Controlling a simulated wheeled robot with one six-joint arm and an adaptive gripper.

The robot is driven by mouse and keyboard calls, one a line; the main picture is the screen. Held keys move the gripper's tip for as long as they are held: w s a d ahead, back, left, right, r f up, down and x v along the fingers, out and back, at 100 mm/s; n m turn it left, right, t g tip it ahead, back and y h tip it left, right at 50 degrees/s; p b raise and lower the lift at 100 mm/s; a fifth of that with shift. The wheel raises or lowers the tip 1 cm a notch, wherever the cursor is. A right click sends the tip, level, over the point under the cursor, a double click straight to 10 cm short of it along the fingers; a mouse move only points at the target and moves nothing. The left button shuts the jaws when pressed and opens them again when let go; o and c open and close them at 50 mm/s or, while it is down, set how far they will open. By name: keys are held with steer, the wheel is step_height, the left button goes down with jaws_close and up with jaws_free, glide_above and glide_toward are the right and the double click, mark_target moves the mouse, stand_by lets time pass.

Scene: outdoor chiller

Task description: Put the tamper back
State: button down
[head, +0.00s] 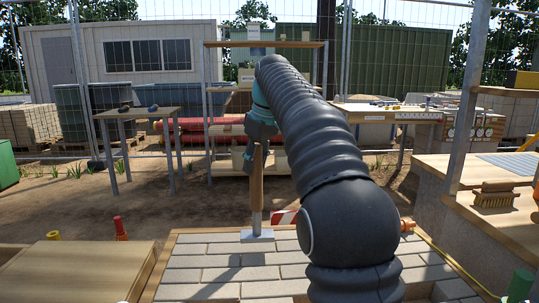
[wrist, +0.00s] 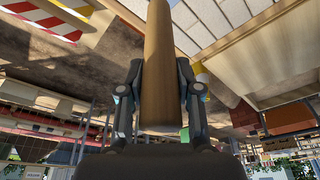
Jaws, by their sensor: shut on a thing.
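The tamper (head: 257,190) has a round wooden handle, a grey metal neck and a flat pale foot. It is upright over the block paving (head: 208,261), near the far edge. I cannot tell if its foot rests on the blocks or hangs just above them. My gripper (head: 258,147) is shut on the upper part of the handle. In the wrist view the handle (wrist: 158,60) runs between the two fingers of my gripper (wrist: 159,88), one on each side. The tamper's foot is hidden in the wrist view.
A bench at right holds a brush (head: 495,196). A wooden board top (head: 85,272) lies at front left. A red-and-white barrier (head: 284,217) stands beyond the paving. A yellow hose (head: 455,262) runs along its right. A small table (head: 140,112) and shelves stand farther back.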

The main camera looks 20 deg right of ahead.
mark_target(253, 178)
steer(key=shift+s+x, duration=0.2)
steer(key=shift+x, duration=0.8)
steer(key=shift+s+x, duration=0.2)
steer(key=shift+x, duration=0.8)
steer(key=shift+f, duration=0.1)
steer(key=c, duration=1.2)
jaws_free()
steer(key=shift+f, duration=0.25)
steer(key=o, duration=0.4)
steer(key=shift+r, duration=0.15)
steer(key=v, duration=1.2)
